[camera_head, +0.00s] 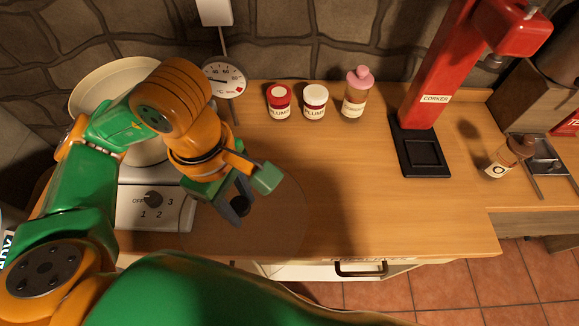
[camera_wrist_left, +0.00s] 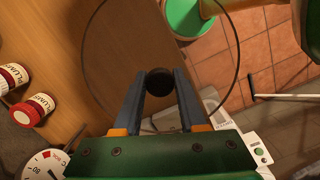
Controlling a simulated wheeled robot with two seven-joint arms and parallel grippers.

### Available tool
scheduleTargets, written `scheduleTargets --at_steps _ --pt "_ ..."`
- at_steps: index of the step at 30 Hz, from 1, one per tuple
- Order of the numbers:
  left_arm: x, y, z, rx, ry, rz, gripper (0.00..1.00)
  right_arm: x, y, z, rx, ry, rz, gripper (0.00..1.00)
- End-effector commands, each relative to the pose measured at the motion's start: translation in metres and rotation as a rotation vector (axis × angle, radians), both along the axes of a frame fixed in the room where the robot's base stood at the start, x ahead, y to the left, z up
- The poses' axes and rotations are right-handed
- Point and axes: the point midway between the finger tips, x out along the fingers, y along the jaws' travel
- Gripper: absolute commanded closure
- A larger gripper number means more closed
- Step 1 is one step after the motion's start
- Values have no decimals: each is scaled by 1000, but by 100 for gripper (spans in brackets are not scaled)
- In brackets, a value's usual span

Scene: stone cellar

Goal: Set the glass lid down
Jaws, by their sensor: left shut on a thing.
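The glass lid (camera_head: 282,225) is a clear round disc with a thin rim and a black knob. In the left wrist view the lid (camera_wrist_left: 110,62) spans both the wooden counter and the floor beyond its front edge. My left gripper (camera_head: 243,204) is shut on the black knob, which shows between the fingertips in the left wrist view (camera_wrist_left: 158,84). In the head view the lid is over the counter's front part, right of the hob. I cannot tell how far above the wood it is. My right gripper is not in view.
The counter (camera_head: 350,205) is clear right of the lid. A red-lidded jar (camera_head: 279,102), a white-lidded jar (camera_head: 315,103) and a pink-capped bottle (camera_head: 355,95) stand at the back. The red corker (camera_head: 430,85) stands farther right. A large pot (camera_head: 100,85) sits on the hob (camera_head: 150,212), partly behind my arm.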

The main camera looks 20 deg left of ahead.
Motion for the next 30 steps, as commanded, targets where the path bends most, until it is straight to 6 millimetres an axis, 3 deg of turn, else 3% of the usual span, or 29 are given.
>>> scheduleTargets --at_steps 6,12,17,22,30 --pt "62 -22 -25 -1 7 2 100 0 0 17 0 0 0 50" --pt "97 -33 -72 1 5 0 100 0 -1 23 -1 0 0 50" --pt "110 -37 -90 1 4 1 100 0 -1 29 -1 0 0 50" --pt "110 -37 -116 -1 1 -1 100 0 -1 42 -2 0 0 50" --pt "111 -37 -121 -1 -3 -2 100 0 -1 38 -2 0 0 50"
